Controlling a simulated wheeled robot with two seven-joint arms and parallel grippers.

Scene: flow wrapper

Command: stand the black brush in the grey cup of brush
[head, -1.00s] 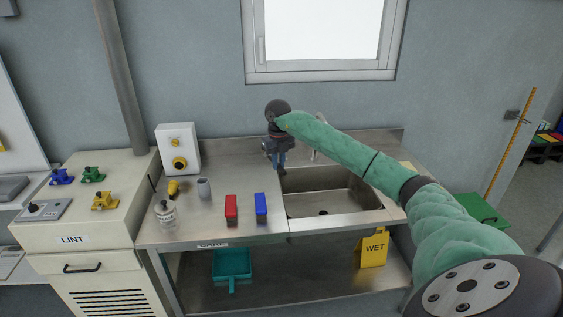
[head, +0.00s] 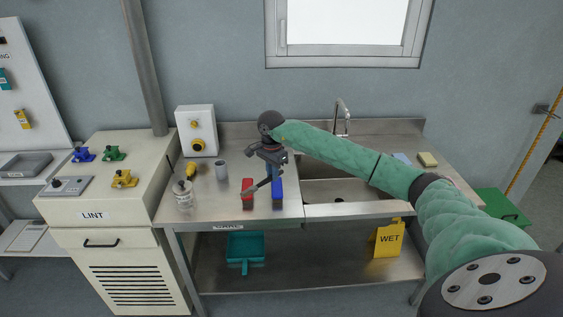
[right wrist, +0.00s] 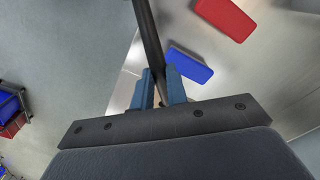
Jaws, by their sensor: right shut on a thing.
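The black brush (head: 262,187) shows as a thin dark rod, slanting down and left in front of the red and blue blocks. My right gripper (head: 273,170) is shut on it above the metal counter. In the right wrist view, the brush (right wrist: 148,40) runs from between the blue fingers (right wrist: 159,90) to the top edge; its far end is out of frame. The grey cup (head: 221,171) stands upright on the counter, left of my right gripper and apart from the brush. My left gripper is not in view.
A yellow-topped item (head: 191,171) and a clear bottle (head: 184,196) are left of the cup. A control box (head: 196,130) stands behind. The sink (head: 345,188) is at right.

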